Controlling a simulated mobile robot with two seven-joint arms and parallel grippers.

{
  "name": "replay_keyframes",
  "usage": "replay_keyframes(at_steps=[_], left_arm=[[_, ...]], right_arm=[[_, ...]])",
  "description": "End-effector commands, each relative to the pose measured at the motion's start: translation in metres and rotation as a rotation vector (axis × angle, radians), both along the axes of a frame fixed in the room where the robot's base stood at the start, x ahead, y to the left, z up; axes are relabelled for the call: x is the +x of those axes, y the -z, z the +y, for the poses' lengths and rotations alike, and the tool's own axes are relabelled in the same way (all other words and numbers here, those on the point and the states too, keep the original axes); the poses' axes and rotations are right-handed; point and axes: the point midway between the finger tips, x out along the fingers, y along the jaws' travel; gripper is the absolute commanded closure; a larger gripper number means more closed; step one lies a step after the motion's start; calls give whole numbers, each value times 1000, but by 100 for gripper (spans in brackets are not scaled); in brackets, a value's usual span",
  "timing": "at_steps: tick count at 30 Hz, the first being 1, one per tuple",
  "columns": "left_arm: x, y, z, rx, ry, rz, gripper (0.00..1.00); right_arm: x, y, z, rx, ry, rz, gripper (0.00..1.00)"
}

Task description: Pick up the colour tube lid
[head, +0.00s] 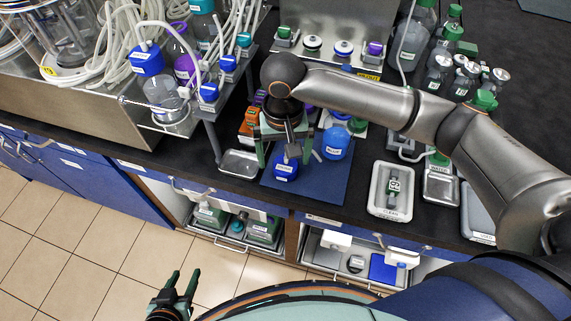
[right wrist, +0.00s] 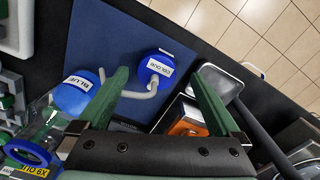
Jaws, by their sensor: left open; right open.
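The colour tube lid (head: 286,172) is a blue cap with a white label, lying on the dark blue mat (head: 330,187) near the bench's front edge. In the right wrist view the lid (right wrist: 156,70) reads "COLOUR", and a white tube (right wrist: 140,94) curves from it. My right gripper (head: 285,158) is open above the mat. Its green fingers (right wrist: 158,82) point toward the lid, which appears between and just beyond the tips. No contact with the lid shows. My left gripper (head: 186,274) is open and empty, over the floor far from the bench top.
A bottle with a blue cap labelled "BLUE" (head: 336,142) stands right of the lid. A metal tray (head: 240,163) and orange boxes (head: 248,128) are on the left. A white tray (head: 391,190) lies to the right. Tubing and bottles crowd the rack (head: 207,130) at the left.

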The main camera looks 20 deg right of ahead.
Motion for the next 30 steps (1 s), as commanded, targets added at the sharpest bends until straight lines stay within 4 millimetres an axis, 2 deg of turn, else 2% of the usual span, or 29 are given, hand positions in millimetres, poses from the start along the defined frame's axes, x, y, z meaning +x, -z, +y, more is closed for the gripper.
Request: replay_keyframes(at_steps=[6, 16, 30], left_arm=[[0, 2, 0, 0, 0, 1, 50], [0, 2, 0, -1, 1, 0, 50], [0, 2, -1, -1, 1, -1, 50]], right_arm=[[1, 33, -5, -2, 1, 2, 0], [1, 40, -5, 0, 0, -1, 0], [1, 40, -5, 0, 0, -1, 53]])
